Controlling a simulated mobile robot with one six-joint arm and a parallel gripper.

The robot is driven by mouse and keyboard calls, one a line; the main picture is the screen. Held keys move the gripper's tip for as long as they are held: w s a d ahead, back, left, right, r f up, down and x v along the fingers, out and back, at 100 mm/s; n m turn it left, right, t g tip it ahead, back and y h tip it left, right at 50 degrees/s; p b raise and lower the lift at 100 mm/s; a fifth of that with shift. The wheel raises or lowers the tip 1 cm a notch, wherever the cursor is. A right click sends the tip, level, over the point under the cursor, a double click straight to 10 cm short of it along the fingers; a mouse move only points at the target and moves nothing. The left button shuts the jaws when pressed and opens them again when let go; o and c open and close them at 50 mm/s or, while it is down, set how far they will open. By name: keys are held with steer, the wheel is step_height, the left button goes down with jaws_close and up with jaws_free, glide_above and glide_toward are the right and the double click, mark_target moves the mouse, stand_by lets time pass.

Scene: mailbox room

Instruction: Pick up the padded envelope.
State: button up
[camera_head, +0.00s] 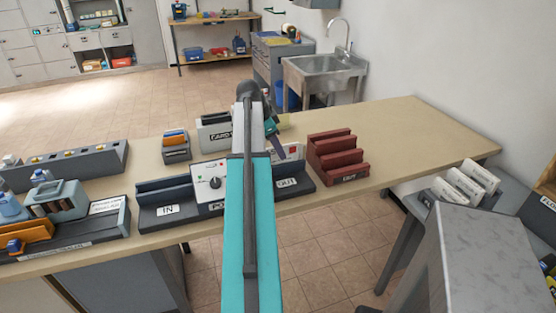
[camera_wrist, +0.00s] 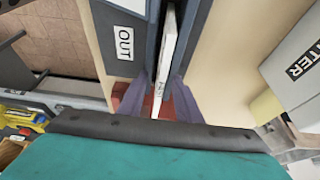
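In the head view my gripper (camera_head: 280,142) is behind the OUT end of the grey tray (camera_head: 288,192), partly hidden by my arm. A white piece with a red mark (camera_head: 292,151) shows beside it.
A red-brown stepped rack (camera_head: 338,157) stands just right of my gripper on the beige table (camera_head: 420,130). A small grey holder with orange items (camera_head: 176,145) stands left. The table's right end is clear.

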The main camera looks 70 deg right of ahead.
steer(key=shift+f, duration=0.2)
stand_by(0.3)
jaws_close()
